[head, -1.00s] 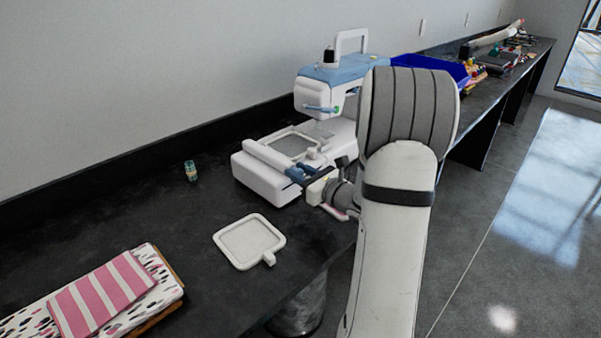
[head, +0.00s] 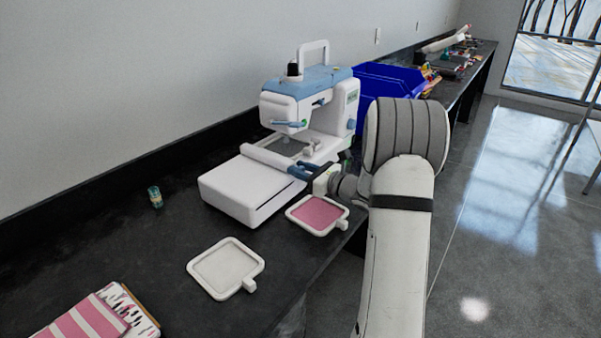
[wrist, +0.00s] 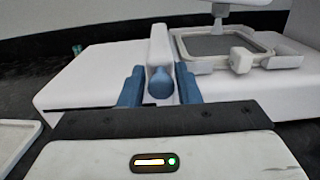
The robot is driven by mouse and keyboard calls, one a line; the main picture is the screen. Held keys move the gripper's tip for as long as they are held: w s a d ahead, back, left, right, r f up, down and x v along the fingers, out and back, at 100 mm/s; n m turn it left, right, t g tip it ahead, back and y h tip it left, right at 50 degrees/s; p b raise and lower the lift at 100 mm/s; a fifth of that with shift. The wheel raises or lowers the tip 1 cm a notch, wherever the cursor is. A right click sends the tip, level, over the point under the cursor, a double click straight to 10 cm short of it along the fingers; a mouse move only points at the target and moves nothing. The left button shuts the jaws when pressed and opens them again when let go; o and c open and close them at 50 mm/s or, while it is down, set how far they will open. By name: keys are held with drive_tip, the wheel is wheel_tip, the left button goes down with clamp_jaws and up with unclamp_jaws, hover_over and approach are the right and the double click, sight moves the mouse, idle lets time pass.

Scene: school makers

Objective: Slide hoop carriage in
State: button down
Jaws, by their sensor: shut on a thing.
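The white and blue embroidery machine (head: 335,120) stands on the dark bench. Its hoop carriage (head: 270,157), a white bar, lies across the white bed (head: 232,188); in the wrist view the bar (wrist: 158,45) ends in a blue-grey knob (wrist: 160,84). My gripper (head: 303,172) has blue fingers at the bar's front end; in the wrist view my gripper (wrist: 160,88) is shut on the knob, one finger each side. A grey-filled hoop (wrist: 222,46) sits right of the bar, under the needle head. Part of it is hidden in the head view.
A pink-filled hoop (head: 317,213) lies on the bench just below my gripper. An empty-looking white hoop (head: 225,267) lies further left. A small bottle (head: 155,197), folded fabrics (head: 97,318) and a blue bin (head: 385,83) are also on the bench.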

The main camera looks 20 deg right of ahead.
drive_tip(key=c, duration=1.3)
unclamp_jaws()
drive_tip(key=shift+s+a, duration=0.1)
drive_tip(key=shift+s, duration=0.05)
drive_tip(key=v, duration=0.7)
drive_tip(key=shift+s, duration=0.3)
